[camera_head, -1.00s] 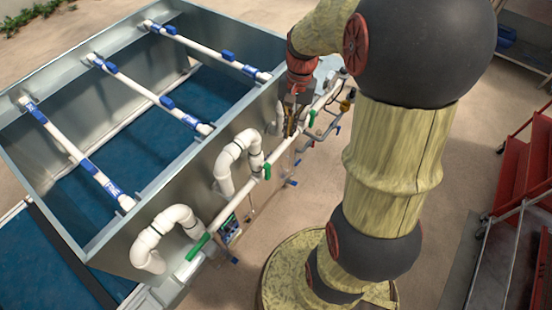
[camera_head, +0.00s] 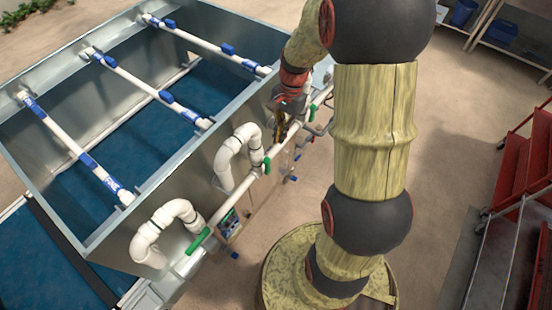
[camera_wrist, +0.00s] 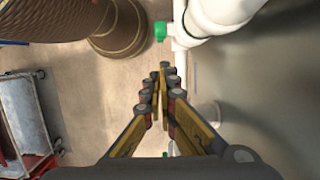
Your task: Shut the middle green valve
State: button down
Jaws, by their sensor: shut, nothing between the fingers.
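The middle green valve (camera_head: 266,165) is on the white pipe along the side of the metal tank, beside a white U-shaped pipe bend. Its handle lies roughly along the pipe. My gripper (camera_head: 280,136) points down just beyond it, apart from it, near the tank wall. In the wrist view my gripper (camera_wrist: 161,90) is shut and empty, fingertips together. A green handle (camera_wrist: 160,31), which appears to be the middle valve, shows above the fingertips, beside a white pipe. A near green valve (camera_head: 199,242) and a far green valve (camera_head: 312,112) sit on the same pipe.
The metal tank (camera_head: 165,215) with white cross pipes stands to the left. White pipe bends (camera_head: 168,225) stick out of its side close to the valves. A red cart (camera_head: 512,165) stands at the right.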

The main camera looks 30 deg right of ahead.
aim_at(267, 166)
jog(key=w+x, duration=0.1)
jog(key=x, duration=0.9)
jog(key=shift+s+f+b, duration=0.4)
jog(key=shift+s+b, duration=0.05)
jog(key=shift+s, duration=0.05)
jog(key=shift+s+a+f, duration=0.2)
jog(key=shift+a+f, duration=0.3)
jog(key=shift+a, duration=0.25)
jog(key=shift+s+a+f+y+p, duration=0.25)
jog(key=shift+a+f+y+p, duration=0.15)
jog(key=shift+a+y, duration=0.3)
jog(key=shift+a+g, duration=0.15)
jog(key=shift+g, duration=0.15)
dwell(0.5)
jog(key=shift+r, duration=0.15)
dwell(1.0)
jog(key=shift+r+p, duration=0.75)
